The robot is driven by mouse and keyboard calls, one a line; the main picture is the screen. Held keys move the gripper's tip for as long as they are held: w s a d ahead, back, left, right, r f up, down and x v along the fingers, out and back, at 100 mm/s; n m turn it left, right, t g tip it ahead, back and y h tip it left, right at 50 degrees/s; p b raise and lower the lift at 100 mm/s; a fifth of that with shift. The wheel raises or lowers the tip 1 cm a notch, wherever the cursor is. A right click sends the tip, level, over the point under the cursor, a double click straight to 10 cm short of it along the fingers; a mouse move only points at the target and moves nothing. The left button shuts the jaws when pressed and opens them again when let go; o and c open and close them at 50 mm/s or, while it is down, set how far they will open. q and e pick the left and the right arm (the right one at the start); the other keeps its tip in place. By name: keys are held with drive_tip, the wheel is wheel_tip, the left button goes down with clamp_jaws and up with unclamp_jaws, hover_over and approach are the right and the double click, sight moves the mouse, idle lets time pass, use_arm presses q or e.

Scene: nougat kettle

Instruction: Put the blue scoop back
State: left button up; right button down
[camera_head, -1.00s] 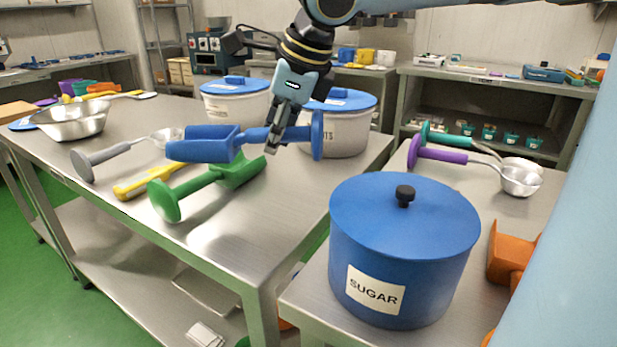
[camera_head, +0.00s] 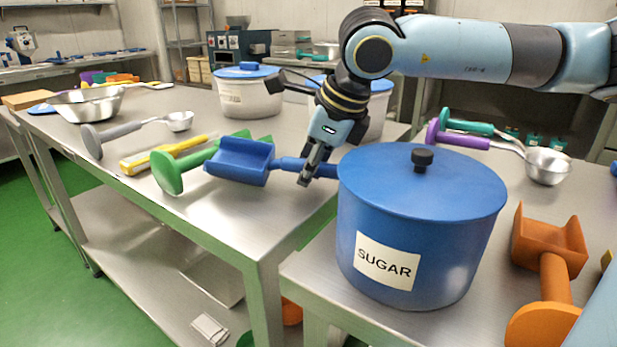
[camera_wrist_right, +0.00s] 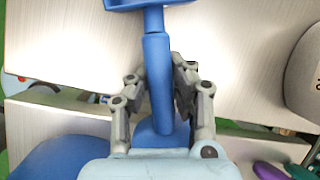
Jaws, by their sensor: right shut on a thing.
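The blue scoop (camera_head: 238,161) is held by my right gripper (camera_head: 310,178), which is shut on its handle. In the head view the scoop's square bowl points left and its handle end is hidden behind the blue sugar pot (camera_head: 415,235). In the right wrist view the blue handle (camera_wrist_right: 157,75) runs between the two fingers of the gripper (camera_wrist_right: 157,95), with the bowl (camera_wrist_right: 150,3) cut off at the top. The scoop is close above the table, beside the green scoop (camera_head: 167,172); I cannot tell if it touches the table. My left gripper is not in view.
A yellow tool (camera_head: 150,160) and a grey-handled ladle (camera_head: 95,142) lie to the left. White tubs with blue lids (camera_head: 250,95) stand behind. An orange scoop (camera_head: 552,262) and a purple-handled ladle (camera_head: 455,140) lie right of the pot. A gap separates the two tables.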

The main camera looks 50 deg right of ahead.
drive_tip(key=shift+w, duration=0.1)
drive_tip(key=shift+f, duration=0.2)
drive_tip(key=c, duration=1.2)
unclamp_jaws()
drive_tip(key=p+v, duration=1.2)
drive_tip(key=p, duration=0.4)
drive_tip(key=shift+r, duration=0.15)
